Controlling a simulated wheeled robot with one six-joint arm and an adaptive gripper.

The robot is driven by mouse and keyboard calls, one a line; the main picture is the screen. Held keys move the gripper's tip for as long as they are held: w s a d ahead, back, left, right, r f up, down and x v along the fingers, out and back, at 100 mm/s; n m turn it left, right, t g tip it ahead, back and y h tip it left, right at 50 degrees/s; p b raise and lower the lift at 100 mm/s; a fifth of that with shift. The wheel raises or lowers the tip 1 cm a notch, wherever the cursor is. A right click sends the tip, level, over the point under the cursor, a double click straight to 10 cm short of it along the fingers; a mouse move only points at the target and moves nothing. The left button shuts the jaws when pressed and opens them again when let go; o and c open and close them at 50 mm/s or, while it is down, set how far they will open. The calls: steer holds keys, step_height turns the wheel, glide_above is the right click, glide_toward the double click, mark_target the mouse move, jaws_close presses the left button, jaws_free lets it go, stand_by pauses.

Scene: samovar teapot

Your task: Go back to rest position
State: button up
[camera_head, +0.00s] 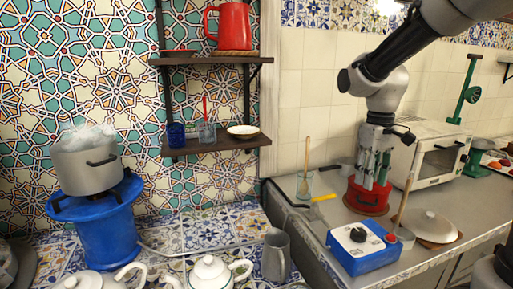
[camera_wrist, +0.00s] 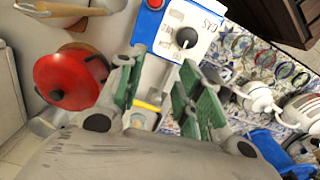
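My gripper (camera_head: 374,172) hangs fingers-down from my arm over the right counter. In the head view its fingertips overlap the red pot (camera_head: 367,203). In the wrist view my gripper (camera_wrist: 160,98) has its green-padded fingers spread apart, with nothing held between them. There the red lid (camera_wrist: 75,78) lies left of the fingers, not between them. The blue and white box with a black knob (camera_head: 361,247) stands in front of the pot; it also shows beyond the fingers in the wrist view (camera_wrist: 178,35). The gap between fingertips and pot cannot be judged exactly.
A white microwave (camera_head: 432,158) stands right of my gripper. A glass with a wooden spoon (camera_head: 305,185) stands left. A round lid (camera_head: 431,227) lies near the front. A steaming pot (camera_head: 88,165) sits on a blue stand (camera_head: 107,228); white teapots (camera_head: 210,272) and a grey pitcher (camera_head: 275,256) are nearby.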

steer(key=s+d+r+m+t, duration=0.2)
steer(key=s+d, duration=0.1)
steer(key=s, duration=0.6)
steer(key=s+d+r+m+t, duration=0.2)
steer(key=s+d, duration=0.1)
steer(key=s, duration=0.6)
steer(key=shift+d+r+m+t, duration=0.2)
steer(key=shift+r+m+t, duration=0.1)
steer(key=shift+m+t, duration=0.1)
steer(key=shift+s, duration=0.1)
